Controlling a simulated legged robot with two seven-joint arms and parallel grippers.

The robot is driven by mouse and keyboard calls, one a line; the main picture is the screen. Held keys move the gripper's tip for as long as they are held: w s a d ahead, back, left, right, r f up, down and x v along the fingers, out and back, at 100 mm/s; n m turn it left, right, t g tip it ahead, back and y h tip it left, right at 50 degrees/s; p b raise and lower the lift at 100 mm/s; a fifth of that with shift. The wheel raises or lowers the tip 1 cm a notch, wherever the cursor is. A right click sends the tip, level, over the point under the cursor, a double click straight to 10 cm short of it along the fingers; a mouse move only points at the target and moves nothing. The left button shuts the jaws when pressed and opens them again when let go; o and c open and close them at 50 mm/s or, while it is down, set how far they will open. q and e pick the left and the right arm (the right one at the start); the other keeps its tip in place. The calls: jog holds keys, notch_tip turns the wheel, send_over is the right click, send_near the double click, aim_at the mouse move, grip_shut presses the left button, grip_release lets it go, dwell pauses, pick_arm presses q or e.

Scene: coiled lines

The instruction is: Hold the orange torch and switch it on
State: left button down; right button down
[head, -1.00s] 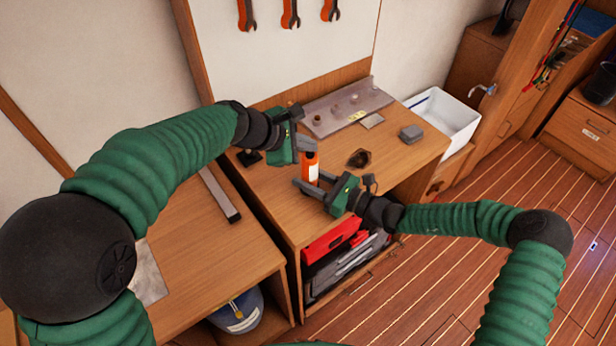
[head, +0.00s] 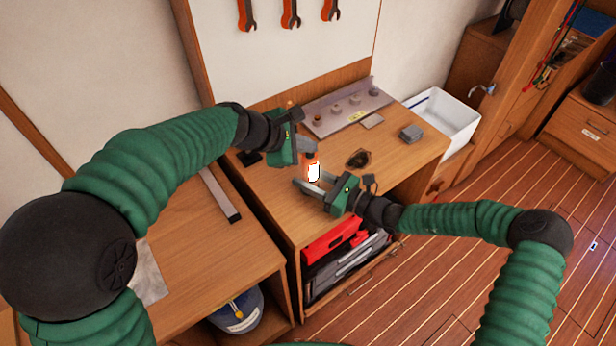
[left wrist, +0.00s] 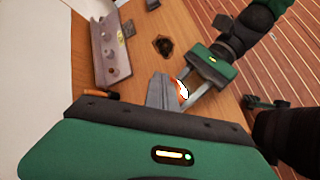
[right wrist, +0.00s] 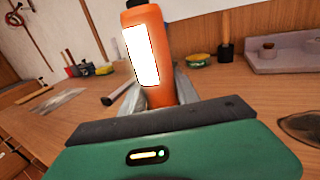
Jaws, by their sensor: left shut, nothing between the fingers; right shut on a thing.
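The orange torch (head: 312,166) stands roughly upright above the workbench, its panel glowing bright white. My right gripper (head: 310,186) is shut on its lower body; the right wrist view shows the torch (right wrist: 150,55) between the fingers, leaning slightly, with the lit panel facing the camera. My left gripper (head: 311,148) is shut and empty, its fingertips right at the torch's top end. In the left wrist view the left fingers (left wrist: 164,90) partly cover the torch (left wrist: 182,91). I cannot tell whether they touch it.
A red case (head: 331,240) sits on the shelf below.

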aim_at(308, 156)
pick_arm(q)
jog(key=shift+r, duration=0.65)
notch_tip(308, 156, up, 6)
dwell(0.3)
pick_arm(e)
jog(key=c, duration=0.8)
grip_release()
